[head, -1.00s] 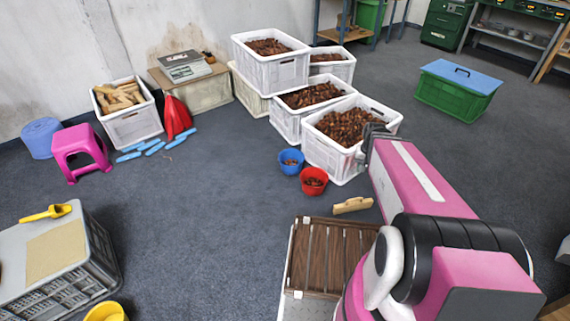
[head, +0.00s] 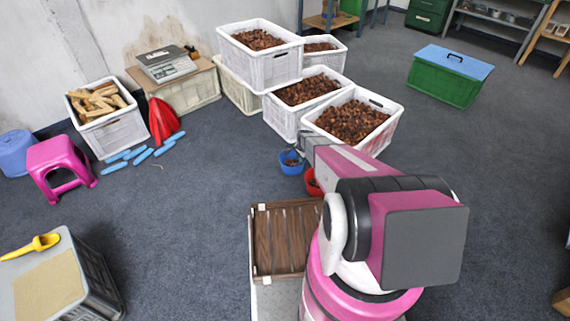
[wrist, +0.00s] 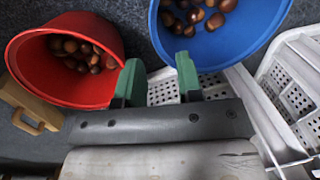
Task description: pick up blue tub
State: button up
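The blue tub (head: 291,168) stands on the floor in front of the white crates, with a few chestnuts inside. In the wrist view the blue tub (wrist: 232,50) fills the top right. My gripper (wrist: 159,80) is open, with a gap between its green fingertips. Its right fingertip overlaps the blue rim in the picture; I cannot tell whether they touch. Its left fingertip is beside the rim of the red tub (wrist: 95,94). In the head view my gripper (head: 296,152) is at the blue tub and partly covers it.
The red tub (head: 312,184) stands close by, partly hidden by my arm. A white crate of chestnuts (head: 378,141) is just behind the tubs. A slatted wooden top (head: 262,240) is in front.

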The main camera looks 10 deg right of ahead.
aim_at(299, 167)
jog(key=f, duration=0.6)
jog(key=w+f, duration=0.1)
jog(key=f, duration=0.3)
jog(key=shift+a, duration=0.4)
grip_shut()
